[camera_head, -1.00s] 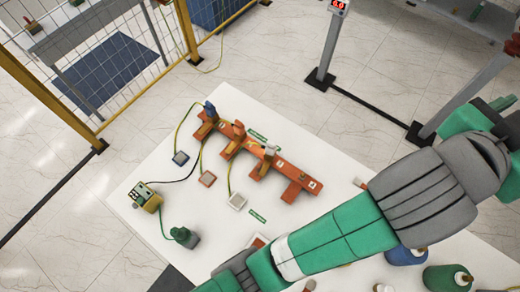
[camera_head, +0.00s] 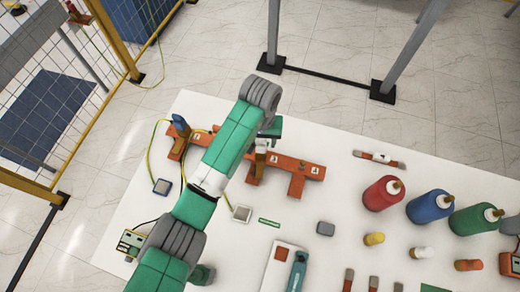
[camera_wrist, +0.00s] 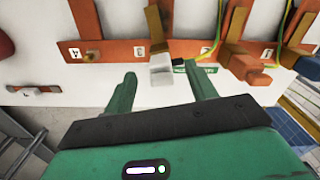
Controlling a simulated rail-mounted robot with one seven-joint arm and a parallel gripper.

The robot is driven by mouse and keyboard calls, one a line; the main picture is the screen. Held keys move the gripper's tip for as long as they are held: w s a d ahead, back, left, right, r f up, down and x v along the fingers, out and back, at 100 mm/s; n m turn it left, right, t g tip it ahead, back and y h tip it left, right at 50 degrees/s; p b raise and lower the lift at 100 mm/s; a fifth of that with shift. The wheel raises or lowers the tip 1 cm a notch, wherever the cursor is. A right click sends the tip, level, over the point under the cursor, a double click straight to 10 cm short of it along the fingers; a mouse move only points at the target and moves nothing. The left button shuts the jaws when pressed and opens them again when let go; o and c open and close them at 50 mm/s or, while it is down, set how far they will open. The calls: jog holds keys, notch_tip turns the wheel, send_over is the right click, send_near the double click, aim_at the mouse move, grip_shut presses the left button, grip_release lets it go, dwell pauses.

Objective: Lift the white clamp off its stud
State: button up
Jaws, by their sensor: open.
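In the head view the clamp (camera_head: 262,143) shows just below my gripper (camera_head: 272,129), partly covered by my arm. In the wrist view my gripper (camera_wrist: 159,77) is open and empty. Its two green fingers point toward the rack, one to each side of the clamp in the picture. The clamp appears beyond the fingertips; I cannot tell the exact gap.
Orange and blue clamps stand on neighbouring studs; the blue one (camera_head: 181,125) has a yellow-green cable. Red (camera_head: 383,194), blue (camera_head: 428,207) and green (camera_head: 474,220) bottles stand at the right. White tabletop between is partly clear.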

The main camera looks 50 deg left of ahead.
aim_at(261, 140)
jog(key=f, duration=0.3)
jog(key=w+f, duration=0.1)
jog(key=shift+a+f, duration=0.25)
jog(key=shift+a, duration=0.15)
jog(key=shift+f, duration=0.4)
jog(key=shift+c, duration=0.5)
jog(key=c, duration=1)
